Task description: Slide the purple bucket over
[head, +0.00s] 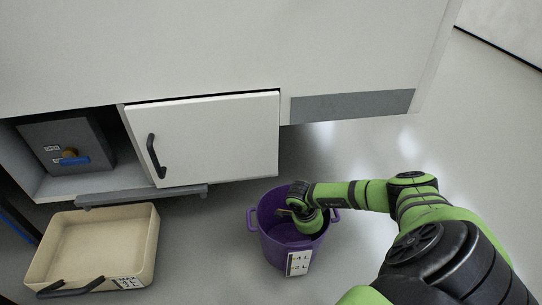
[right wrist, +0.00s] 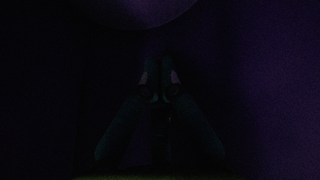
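The purple bucket (head: 273,240) stands upright on the floor in front of the cabinet, with side handles and a white label on its front. My right gripper (head: 284,212) reaches down inside the bucket from the right, near its far rim. In the dark right wrist view, the two fingertips of my right gripper (right wrist: 159,70) are close together with nothing visible between them. Dim purple bucket wall (right wrist: 260,80) surrounds them there. I cannot tell whether the gripper touches the wall. My left gripper is not in view.
A beige tray (head: 148,245) with dark handles lies on the floor at left. Above it is an open compartment with a grey box (head: 85,135) and blue lever. A white cabinet door (head: 215,135) is behind the bucket. Floor (head: 205,255) is clear between tray and bucket.

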